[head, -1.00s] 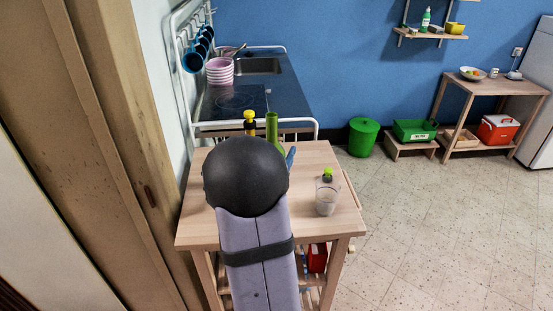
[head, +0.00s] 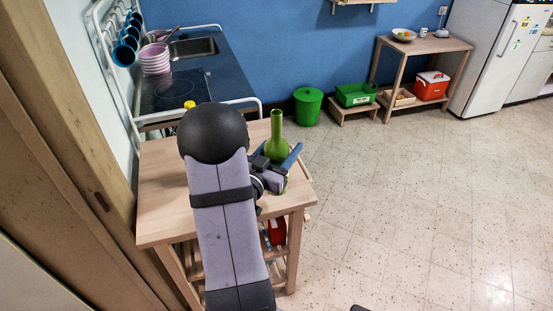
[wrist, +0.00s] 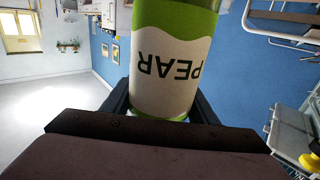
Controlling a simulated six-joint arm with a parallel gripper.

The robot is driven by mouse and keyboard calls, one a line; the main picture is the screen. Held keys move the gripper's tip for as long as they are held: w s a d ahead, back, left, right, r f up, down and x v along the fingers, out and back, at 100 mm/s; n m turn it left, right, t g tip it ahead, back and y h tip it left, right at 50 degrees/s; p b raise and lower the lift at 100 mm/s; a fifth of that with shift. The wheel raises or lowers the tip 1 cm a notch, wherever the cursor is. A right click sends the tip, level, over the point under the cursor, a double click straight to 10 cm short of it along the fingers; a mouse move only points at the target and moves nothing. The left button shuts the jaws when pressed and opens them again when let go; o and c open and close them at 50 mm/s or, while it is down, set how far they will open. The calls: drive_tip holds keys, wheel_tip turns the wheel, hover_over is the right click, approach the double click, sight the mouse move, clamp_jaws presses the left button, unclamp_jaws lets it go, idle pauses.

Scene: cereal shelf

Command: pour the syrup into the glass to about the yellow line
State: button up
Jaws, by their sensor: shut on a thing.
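The green bottle (head: 277,146) is upright in the head view, over the right part of the wooden table. My gripper (head: 276,168) is shut around its body. In the wrist view the bottle's white label with the word PEAR (wrist: 170,68) shows upside down between my fingers. I cannot tell whether the bottle's base touches the table. The glass does not show now; my gripper and the bottle cover the area where it stood in the earlier view. Its yellow line and contents cannot be seen.
The wooden table (head: 160,205) has bare top on its left. A yellow-capped item (head: 190,104) stands mostly hidden behind my arm. The counter with the sink (head: 195,47) and pink bowls (head: 155,60) is beyond. A green bin (head: 307,106) stands on the floor.

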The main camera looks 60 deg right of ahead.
drive_tip(key=s+d+f+m+g+y+b, duration=0.1)
drive_tip(key=s+f+m+g+b, duration=0.3)
drive_tip(key=b, duration=0.7)
wheel_tip(320, 180, down, 3)
drive_tip(key=s+d+g, duration=0.1)
drive_tip(key=s+g, duration=0.2)
drive_tip(key=shift+d+r+y+b, duration=0.2)
drive_tip(key=shift+y+b, duration=0.1)
drive_tip(key=shift+b, duration=0.1)
